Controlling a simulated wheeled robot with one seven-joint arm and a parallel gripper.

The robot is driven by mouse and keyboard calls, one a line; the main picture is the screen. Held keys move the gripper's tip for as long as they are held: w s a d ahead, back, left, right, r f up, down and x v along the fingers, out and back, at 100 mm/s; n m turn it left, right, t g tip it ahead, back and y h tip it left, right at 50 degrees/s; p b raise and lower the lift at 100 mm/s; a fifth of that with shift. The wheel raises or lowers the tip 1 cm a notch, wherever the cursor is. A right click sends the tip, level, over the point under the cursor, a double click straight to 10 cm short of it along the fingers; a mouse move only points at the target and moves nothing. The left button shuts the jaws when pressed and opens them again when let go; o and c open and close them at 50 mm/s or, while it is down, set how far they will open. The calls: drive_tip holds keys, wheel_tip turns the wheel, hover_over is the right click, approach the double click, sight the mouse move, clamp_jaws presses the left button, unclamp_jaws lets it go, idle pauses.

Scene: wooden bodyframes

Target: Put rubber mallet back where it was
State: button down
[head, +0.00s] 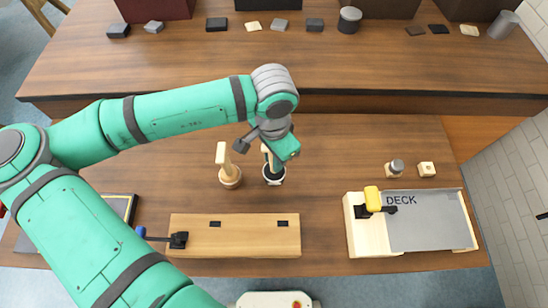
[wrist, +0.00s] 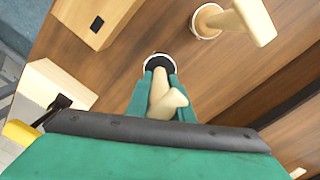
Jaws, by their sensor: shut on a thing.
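My gripper (wrist: 160,95) points down over the bench and is shut on a pale wooden T-shaped handle (wrist: 163,100), which I take to be the rubber mallet. Its dark round lower end (head: 273,172) is at a white-rimmed round holder (head: 273,183). In the wrist view the black disc and white rim (wrist: 160,63) show just beyond the fingertips. I cannot tell whether the dark end sits inside the holder or just above it. A similar pale T-shaped tool (head: 228,165) stands upright in a round wooden base just left of my gripper.
A wooden block (head: 235,236) with a blue-handled clamp (head: 160,237) lies in front. A raised shelf (head: 300,55) runs along the back.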

drive_tip(key=shift+w+a+f, duration=0.1)
drive_tip(key=shift+w+f, duration=0.1)
drive_tip(key=shift+f, duration=0.45)
drive_tip(key=shift+w+f, duration=0.2)
drive_tip(key=shift+f, duration=0.75)
drive_tip(key=shift+s+f, duration=0.1)
drive_tip(key=shift+s, duration=0.2)
drive_tip(key=shift+f, duration=0.15)
drive_tip(key=c, duration=1.6)
unclamp_jaws()
drive_tip(key=shift+o, duration=0.2)
wheel_tip(320, 180, up, 12)
drive_tip(key=shift+r, duration=0.2)
